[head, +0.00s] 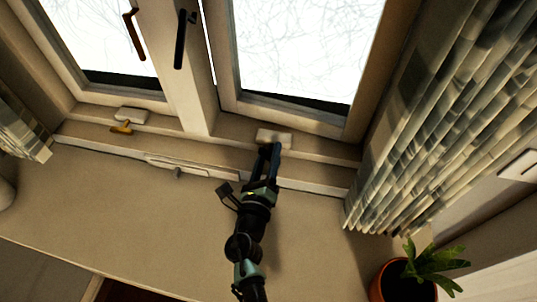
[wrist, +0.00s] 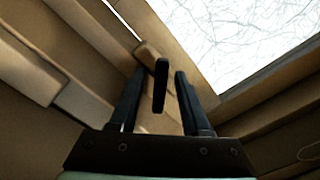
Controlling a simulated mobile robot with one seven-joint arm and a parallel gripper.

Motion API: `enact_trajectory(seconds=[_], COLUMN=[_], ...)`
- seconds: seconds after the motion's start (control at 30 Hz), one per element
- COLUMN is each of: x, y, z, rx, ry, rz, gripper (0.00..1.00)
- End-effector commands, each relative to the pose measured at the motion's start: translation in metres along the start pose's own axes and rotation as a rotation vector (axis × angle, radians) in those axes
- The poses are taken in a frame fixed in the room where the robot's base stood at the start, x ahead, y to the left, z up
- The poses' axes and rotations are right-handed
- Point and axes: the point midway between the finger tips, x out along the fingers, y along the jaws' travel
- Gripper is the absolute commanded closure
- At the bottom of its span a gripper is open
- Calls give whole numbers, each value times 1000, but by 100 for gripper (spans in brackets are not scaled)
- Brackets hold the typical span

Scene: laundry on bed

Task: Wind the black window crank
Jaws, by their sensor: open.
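The black window crank (wrist: 160,87) shows in the wrist view as a short dark bar. It appears between the two fingers of my gripper (wrist: 159,74), with a visible gap on each side. My gripper is open and does not hold it. In the head view my gripper (head: 268,150) reaches the window sill just in front of the pale crank housing (head: 274,136) under the right window. There the fingers hide the crank. The right window (head: 297,45) has a pale frame and bright glass.
A second pale housing with a yellow crank (head: 122,128) is under the left window. A black handle (head: 180,40) and a red-brown handle (head: 134,34) are on the frames. A plaid curtain (head: 440,110) hangs right, above a potted plant (head: 430,267). The counter is mostly clear.

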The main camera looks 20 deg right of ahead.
Motion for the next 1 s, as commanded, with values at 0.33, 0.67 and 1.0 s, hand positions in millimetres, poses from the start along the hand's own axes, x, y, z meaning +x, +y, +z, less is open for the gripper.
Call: enact_trajectory(seconds=[0.33,0.67,1.0], x=[0,0,0], y=[0,0,0], z=[0,0,-1], rx=[0,0,70], ry=[0,0,0], rz=[0,0,-1], gripper=[85,100,100])
